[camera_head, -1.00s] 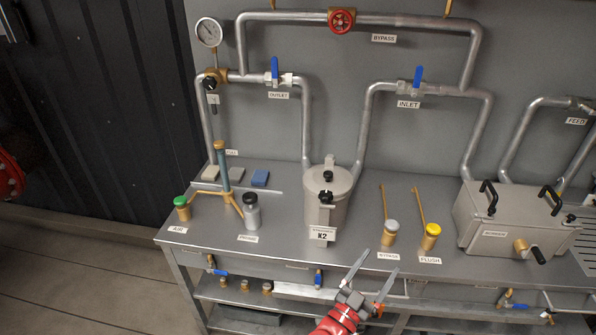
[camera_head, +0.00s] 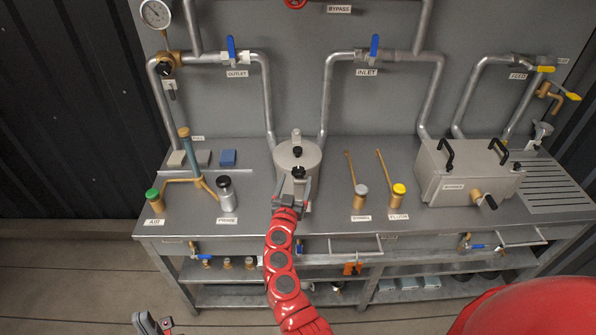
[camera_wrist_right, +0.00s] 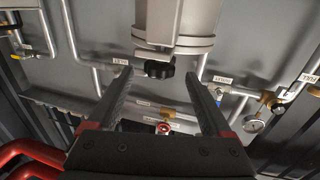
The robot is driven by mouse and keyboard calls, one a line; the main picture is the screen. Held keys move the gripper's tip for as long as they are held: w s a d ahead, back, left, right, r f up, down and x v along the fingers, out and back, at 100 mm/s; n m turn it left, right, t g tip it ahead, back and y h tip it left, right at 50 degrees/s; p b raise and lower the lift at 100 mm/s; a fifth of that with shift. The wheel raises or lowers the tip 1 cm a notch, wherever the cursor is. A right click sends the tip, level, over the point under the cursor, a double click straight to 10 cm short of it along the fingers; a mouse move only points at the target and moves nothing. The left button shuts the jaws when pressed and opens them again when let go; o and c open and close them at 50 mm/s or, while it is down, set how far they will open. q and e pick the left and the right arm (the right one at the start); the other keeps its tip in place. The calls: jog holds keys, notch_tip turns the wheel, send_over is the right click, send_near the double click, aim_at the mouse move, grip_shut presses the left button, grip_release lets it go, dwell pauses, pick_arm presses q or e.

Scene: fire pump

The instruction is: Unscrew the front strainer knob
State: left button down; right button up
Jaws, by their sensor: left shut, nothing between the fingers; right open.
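The strainer (camera_head: 311,158) is a grey lidded pot on the bench, with a rear black knob (camera_head: 297,151) and a front black knob (camera_head: 298,172). My right gripper (camera_head: 290,188) is open, just in front of the strainer, pointing toward the front knob. In the right wrist view the black knob (camera_wrist_right: 158,68) lies between the lines of the two open fingers (camera_wrist_right: 158,75), near their tips, with no contact visible. My left gripper (camera_head: 152,323) is shut and empty at the bottom left, in front of and below the bench.
A grey box (camera_head: 462,172) is further right. Pipes rise behind.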

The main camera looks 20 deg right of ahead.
aim_at(297, 177)
jog(key=shift+x, duration=2.4)
